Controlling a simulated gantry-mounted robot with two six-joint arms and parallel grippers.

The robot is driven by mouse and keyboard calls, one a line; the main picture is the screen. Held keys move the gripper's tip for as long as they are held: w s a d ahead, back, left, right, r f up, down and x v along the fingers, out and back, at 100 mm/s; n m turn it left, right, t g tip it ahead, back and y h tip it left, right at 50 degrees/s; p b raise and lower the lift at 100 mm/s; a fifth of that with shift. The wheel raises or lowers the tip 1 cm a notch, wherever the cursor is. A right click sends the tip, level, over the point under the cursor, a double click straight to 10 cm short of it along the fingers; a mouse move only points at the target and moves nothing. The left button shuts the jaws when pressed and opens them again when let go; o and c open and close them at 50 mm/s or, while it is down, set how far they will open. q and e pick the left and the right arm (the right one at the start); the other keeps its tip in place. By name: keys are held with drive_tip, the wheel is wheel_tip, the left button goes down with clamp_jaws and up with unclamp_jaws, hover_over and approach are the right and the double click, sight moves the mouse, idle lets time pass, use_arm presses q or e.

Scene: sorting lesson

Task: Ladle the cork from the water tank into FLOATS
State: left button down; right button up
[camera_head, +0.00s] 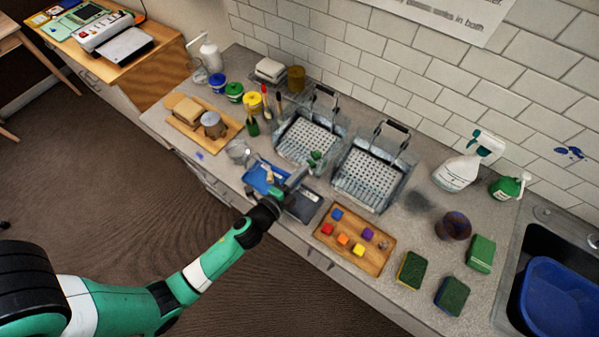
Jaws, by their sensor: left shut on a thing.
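My left gripper (297,177) reaches in over the front of the counter, close to the near side of the left clear tank (283,158). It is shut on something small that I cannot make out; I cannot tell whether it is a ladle. A second clear tank (345,190) stands to the right; each tank has a perforated basket with a dark handle. A blue tray (256,184) lies left of the gripper with a small tan item on it. A dark tray (309,211) lies below the gripper. I cannot read a FLOATS label or pick out the cork. My right gripper is out of view.
A wooden tray (380,262) with coloured cubes lies to the right. Jars and a glass beaker (238,151) crowd the left.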

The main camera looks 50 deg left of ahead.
use_arm(q)
drive_tip(key=shift+w+d+f+m+y+b, duration=0.15)
drive_tip(key=shift+f+m+b, duration=0.4)
drive_tip(key=shift+f+b, duration=0.6)
drive_tip(key=shift+s+d+f+m+y+b, duration=0.1)
drive_tip(key=shift+f+m+b, duration=0.5)
drive_tip(key=shift+f+b, duration=0.55)
drive_tip(key=shift+w+d+f+m+y+b, duration=0.15)
drive_tip(key=shift+f+m+b, duration=0.4)
drive_tip(key=shift+f+b, duration=0.6)
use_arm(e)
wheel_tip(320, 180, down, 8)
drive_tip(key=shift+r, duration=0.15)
use_arm(q)
drive_tip(key=shift+s+r, duration=0.1)
wheel_tip(320, 180, up, 7)
drive_tip(key=p, duration=0.6)
drive_tip(key=shift+p, duration=0.4)
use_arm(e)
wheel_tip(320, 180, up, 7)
